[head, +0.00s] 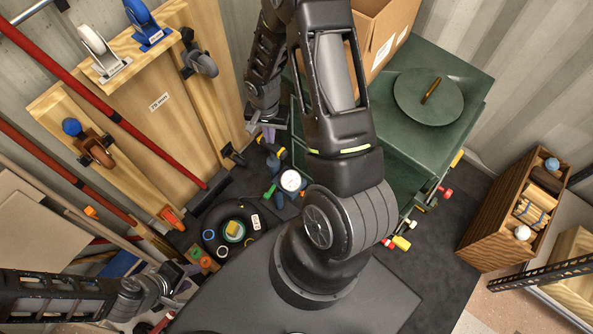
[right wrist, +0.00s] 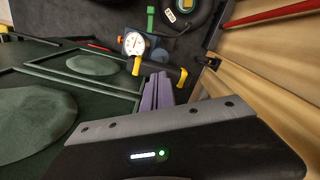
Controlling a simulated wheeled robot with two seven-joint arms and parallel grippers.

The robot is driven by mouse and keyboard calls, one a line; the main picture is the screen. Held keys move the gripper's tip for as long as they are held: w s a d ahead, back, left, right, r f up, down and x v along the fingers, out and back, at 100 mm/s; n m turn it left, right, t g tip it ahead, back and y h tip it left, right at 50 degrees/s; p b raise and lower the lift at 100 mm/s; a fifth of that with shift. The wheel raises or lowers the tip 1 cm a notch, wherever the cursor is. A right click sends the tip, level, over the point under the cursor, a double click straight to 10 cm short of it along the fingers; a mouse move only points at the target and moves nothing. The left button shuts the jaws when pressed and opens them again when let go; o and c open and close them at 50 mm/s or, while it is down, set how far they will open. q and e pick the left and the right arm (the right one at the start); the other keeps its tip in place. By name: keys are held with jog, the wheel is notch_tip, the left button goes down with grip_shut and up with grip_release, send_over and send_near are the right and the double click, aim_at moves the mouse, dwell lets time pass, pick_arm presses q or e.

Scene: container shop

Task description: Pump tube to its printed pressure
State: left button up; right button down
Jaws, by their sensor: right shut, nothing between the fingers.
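The black tube (head: 213,219) lies on the dark floor mat; its white label (head: 255,221) is too small to read. The pump has a round white gauge (head: 291,180) and a handle with yellow ends (head: 278,152). In the right wrist view the gauge (right wrist: 134,44) faces me, its reading unclear, and the yellow-ended handle (right wrist: 182,77) lies just beyond my fingertips. My right gripper (head: 269,135) is shut and empty; its purple fingers (right wrist: 158,88) overlap the handle's middle, and contact is unclear. My left gripper (head: 178,285) is at lower left, away from the tube; its jaws are unclear.
A green cabinet (head: 425,145) with a round lid (head: 428,97) stands right of my right arm. A wooden panel with casters (head: 160,100) leans at left, with red poles (head: 110,115) across it. Small coloured parts lie in and around the tube. A wooden crate (head: 500,220) stands right.

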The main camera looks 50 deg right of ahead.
jog(key=shift+f+b, duration=2.7)
jog(key=shift+f, duration=0.2)
notch_tip(320, 180, up, 6)
jog(key=p, duration=0.4)
jog(key=shift+f, duration=0.15)
notch_tip(320, 180, down, 5)
jog(key=b, duration=0.4)
jog(key=shift+f+b, duration=0.2)
jog(key=shift+b, duration=0.2)
notch_tip(320, 180, up, 6)
jog(key=p, duration=0.4)
jog(key=shift+f, duration=0.1)
